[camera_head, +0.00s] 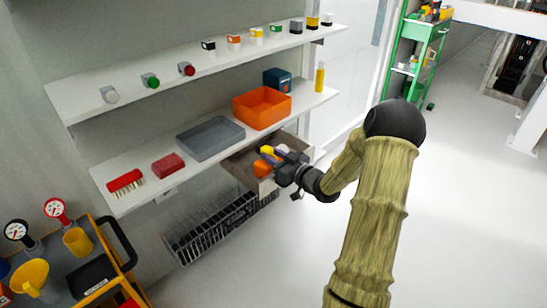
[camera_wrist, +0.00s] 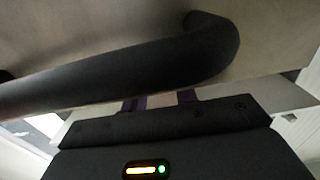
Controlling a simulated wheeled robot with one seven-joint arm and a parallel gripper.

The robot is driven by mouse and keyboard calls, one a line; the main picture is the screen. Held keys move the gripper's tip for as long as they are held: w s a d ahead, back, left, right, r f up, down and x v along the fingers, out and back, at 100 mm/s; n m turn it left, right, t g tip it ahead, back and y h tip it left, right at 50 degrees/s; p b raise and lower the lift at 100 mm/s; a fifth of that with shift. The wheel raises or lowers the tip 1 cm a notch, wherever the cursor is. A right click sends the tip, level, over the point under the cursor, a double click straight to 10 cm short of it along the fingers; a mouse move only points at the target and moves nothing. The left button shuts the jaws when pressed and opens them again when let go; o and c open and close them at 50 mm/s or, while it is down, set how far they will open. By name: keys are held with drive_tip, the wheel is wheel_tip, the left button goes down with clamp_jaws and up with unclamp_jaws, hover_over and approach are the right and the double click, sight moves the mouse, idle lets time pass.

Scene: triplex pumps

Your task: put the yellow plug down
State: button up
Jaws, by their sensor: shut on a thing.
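My gripper (camera_head: 279,157) is over the open drawer (camera_head: 238,168) below the lower shelf. It is shut on the yellow plug (camera_head: 267,151), which shows as a small yellow piece at the fingertips. An orange thing (camera_head: 262,168) shows right beside it, low in the drawer. I cannot tell whether the plug touches the drawer floor. In the wrist view the purple fingers (camera_wrist: 162,100) show only in part; a dark bar handle (camera_wrist: 140,70) hides their tips and the plug.
The lower shelf holds a grey tray (camera_head: 210,139), an orange bin (camera_head: 262,108), a red block (camera_head: 168,166) and a brush (camera_head: 125,181). The upper shelf (camera_head: 130,92) carries several small parts. A wire rack (camera_head: 215,228) is below. A tool cart (camera_head: 85,260) stands at left.

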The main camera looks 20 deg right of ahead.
drive_tip(key=shift+f+b, duration=0.4)
drive_tip(key=shift+f, duration=0.15)
drive_tip(key=o, duration=1)
drive_tip(key=shift+c, duration=0.2)
drive_tip(key=shift+r+p, duration=0.4)
drive_tip(key=shift+r, duration=0.15)
drive_tip(key=shift+s+d+r, duration=0.1)
drive_tip(key=shift+s+r, duration=0.05)
drive_tip(key=shift+s, duration=0.05)
drive_tip(key=p+v, duration=0.1)
drive_tip(key=v, duration=1)
drive_tip(key=shift+s+p, duration=0.3)
drive_tip(key=shift+p, duration=0.05)
